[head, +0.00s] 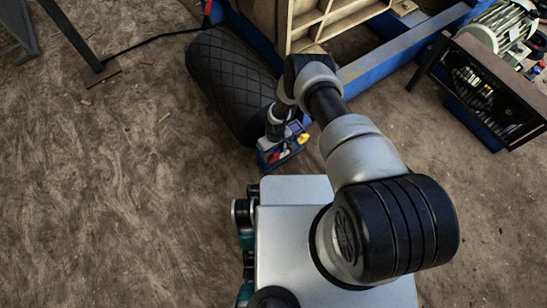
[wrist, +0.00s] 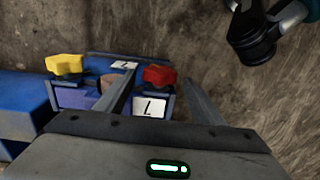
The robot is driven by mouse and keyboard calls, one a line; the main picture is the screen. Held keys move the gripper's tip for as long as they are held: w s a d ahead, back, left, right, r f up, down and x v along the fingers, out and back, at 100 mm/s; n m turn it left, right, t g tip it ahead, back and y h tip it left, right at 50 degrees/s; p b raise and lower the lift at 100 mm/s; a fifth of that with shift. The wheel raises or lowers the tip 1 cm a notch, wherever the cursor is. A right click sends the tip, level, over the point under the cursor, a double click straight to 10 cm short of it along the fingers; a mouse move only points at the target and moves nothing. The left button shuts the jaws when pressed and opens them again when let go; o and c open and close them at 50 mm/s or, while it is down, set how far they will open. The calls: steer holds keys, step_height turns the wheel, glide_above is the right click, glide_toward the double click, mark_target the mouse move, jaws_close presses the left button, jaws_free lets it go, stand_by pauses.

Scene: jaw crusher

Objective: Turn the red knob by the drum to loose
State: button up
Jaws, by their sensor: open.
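The red knob (wrist: 159,75) sits on a blue control box in the wrist view, beside a white label with a black mark. It also shows small in the head view (head: 274,156). The black, diamond-patterned drum (head: 232,85) lies just left of the box. My gripper (wrist: 158,77) is open, with one finger on each side of the red knob in the wrist picture. I cannot tell whether the fingers reach down around it or touch it. In the head view my arm mostly hides the gripper. The direction the knob points is unclear.
A yellow knob (wrist: 66,65) stands left of the red one on the same box. A blue frame (head: 400,48) lies behind my arm, and a dark rack (head: 490,90) stands at right. The dirt floor (head: 110,190) at left is mostly clear.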

mark_target(273, 155)
steer(key=shift+f+b, duration=0.4)
steer(key=shift+f, duration=1.15)
steer(key=shift+c, duration=0.2)
steer(key=c, duration=1)
steer(key=shift+s+a, duration=0.1)
